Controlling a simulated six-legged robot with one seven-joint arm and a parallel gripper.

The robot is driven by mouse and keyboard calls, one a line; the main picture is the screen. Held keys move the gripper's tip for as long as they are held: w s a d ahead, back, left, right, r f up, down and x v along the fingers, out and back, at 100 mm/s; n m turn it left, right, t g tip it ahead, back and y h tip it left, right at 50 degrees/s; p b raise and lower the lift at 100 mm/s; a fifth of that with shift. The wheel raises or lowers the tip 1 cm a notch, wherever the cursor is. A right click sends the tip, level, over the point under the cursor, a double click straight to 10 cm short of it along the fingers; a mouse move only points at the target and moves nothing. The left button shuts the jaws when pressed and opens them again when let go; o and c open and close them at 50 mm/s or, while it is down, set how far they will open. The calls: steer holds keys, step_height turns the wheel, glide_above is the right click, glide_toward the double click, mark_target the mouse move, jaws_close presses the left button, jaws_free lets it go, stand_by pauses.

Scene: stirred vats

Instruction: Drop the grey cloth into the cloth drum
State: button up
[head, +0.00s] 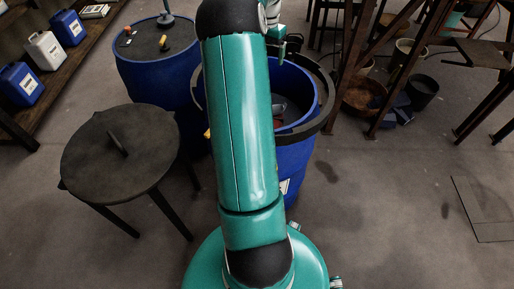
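An open blue drum (300,158) with a dark ring around its top stands behind my arm; my arm covers its left part. I cannot read its label, so I cannot tell whether it is the cloth drum. Something greyish (279,104) shows inside it, too small to tell whether it is the grey cloth. No other grey cloth is clearly visible. The end of my arm with my gripper (291,44) is above the drum's far side, mostly hidden behind my own arm. Its fingers are too small and dark to read.
A second blue drum (160,80) with items on its dark lid stands at the back left. A round dark table (115,160) is at left. Jugs (47,50) stand on a shelf at far left. Metal frames and buckets (422,90) crowd the back right.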

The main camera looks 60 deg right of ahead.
step_height(320, 180, up, 4)
steer(key=shift+r, duration=0.2)
stand_by(0.5)
steer(key=w+a+r+n+t, duration=0.1)
steer(key=w+a+r+n, duration=0.25)
steer(key=a, duration=0.65)
steer(key=w+a+r+n+t, duration=0.15)
steer(key=w+a+r, duration=0.25)
steer(key=a, duration=0.7)
steer(key=w+a+r+n, duration=0.3)
steer(key=a, duration=0.7)
steer(key=s+a+f+n+t, duration=0.1)
steer(key=s+a+n, duration=0.2)
steer(key=a, duration=0.6)
steer(key=s+a+f+n+t, duration=0.1)
steer(key=s+a+n, duration=0.3)
steer(key=a, duration=0.5)
steer(key=s+a+f+n+t, duration=0.1)
steer(key=s+a+n, duration=0.2)
steer(key=a, duration=0.5)
steer(key=shift+s+a+n, duration=0.3)
steer(key=shift+s+a, duration=0.1)
steer(key=shift+s, duration=0.15)
